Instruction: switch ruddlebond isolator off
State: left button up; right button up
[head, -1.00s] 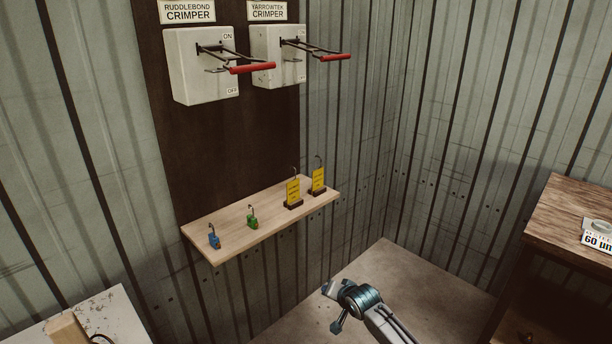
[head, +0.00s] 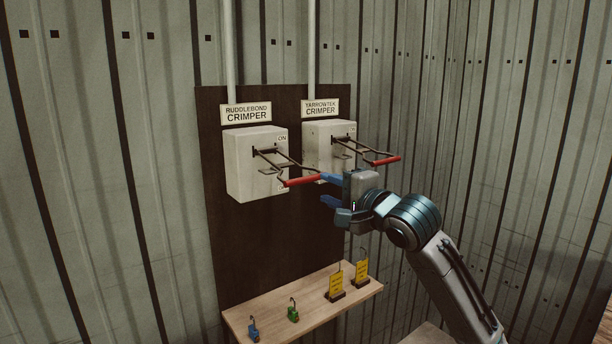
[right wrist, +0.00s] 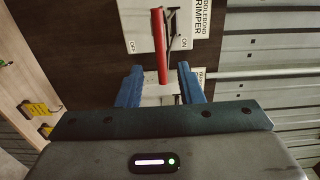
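The Ruddlebond isolator box (head: 250,172) is on a dark board under its "RUDDLEBOND CRIMPER" sign (head: 246,113). Its metal lever juts out toward me from near the ON mark and ends in a red handle (head: 302,181). My right gripper (head: 324,190) is open, its blue fingertips close to the handle's right end. In the right wrist view, the red handle (right wrist: 162,45) lines up with the gap between the blue fingers of my gripper (right wrist: 160,82). I cannot tell whether they touch it. My left gripper is not in view.
The Yarrowtek box (head: 322,148) with its own red handle (head: 385,160) is close on the right, just above my right gripper. Below, a wooden shelf (head: 310,312) holds a blue padlock (head: 253,333), a green padlock (head: 293,314) and yellow tags (head: 336,284).

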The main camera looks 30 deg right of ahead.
aim_at(308, 181)
jog(key=w+p, duration=0.1)
jog(key=w, duration=0.1)
jog(key=w+p, duration=0.1)
jog(key=w, duration=0.2)
jog(key=w+a+p, duration=0.1)
jog(key=w, duration=0.1)
jog(key=shift+w+a+p, duration=0.1)
jog(key=shift+w+p, duration=0.2)
jog(key=shift+w+a, duration=0.1)
jog(key=shift+w, duration=0.4)
jog(key=shift+f, duration=0.1)
grip_shut()
